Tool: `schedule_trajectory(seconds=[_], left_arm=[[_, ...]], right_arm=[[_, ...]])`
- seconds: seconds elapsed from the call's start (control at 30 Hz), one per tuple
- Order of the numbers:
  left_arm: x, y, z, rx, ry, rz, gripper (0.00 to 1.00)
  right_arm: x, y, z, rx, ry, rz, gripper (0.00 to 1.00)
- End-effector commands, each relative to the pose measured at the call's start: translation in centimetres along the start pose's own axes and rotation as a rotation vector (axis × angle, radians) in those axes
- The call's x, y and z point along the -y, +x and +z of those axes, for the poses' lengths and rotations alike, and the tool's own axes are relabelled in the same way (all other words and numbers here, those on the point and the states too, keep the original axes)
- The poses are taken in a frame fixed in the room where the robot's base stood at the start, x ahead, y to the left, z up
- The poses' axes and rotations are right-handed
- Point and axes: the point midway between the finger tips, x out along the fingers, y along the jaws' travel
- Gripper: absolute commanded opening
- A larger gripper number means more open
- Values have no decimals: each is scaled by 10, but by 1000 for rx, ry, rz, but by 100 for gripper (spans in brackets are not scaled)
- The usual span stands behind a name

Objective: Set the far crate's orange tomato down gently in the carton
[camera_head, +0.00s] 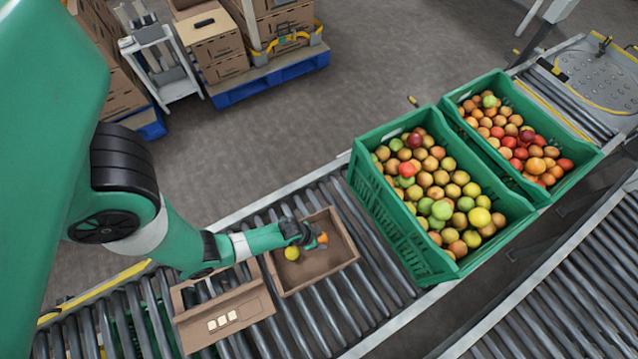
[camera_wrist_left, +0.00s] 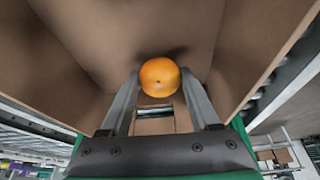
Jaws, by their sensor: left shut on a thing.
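My left gripper (camera_head: 314,240) reaches into the open cardboard carton (camera_head: 338,268) on the roller conveyor. It is shut on an orange tomato (camera_head: 323,238). In the left wrist view the orange tomato (camera_wrist_left: 160,77) sits between the two fingertips, with brown carton walls (camera_wrist_left: 100,45) around it. I cannot tell whether it touches the carton floor. A yellow-green tomato (camera_head: 292,253) lies in the carton, left of the gripper. The far green crate (camera_head: 591,163) and the nearer green crate (camera_head: 408,251) both hold many mixed-colour tomatoes. My right gripper is not in view.
A second cardboard box (camera_head: 232,308) with light labels stands left of the carton on the rollers. Bare rollers (camera_head: 385,285) lie between the carton and the nearer crate. A blue pallet (camera_head: 270,78) with boxes stands on the floor behind.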

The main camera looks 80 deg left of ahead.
Motion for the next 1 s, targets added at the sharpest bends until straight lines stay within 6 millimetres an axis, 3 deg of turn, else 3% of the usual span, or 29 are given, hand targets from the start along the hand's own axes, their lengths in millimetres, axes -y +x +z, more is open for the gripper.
schedule_trajectory(seconds=[1.0], left_arm=[[0,11,5,1,0,0,36]], right_arm=[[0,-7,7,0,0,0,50]])
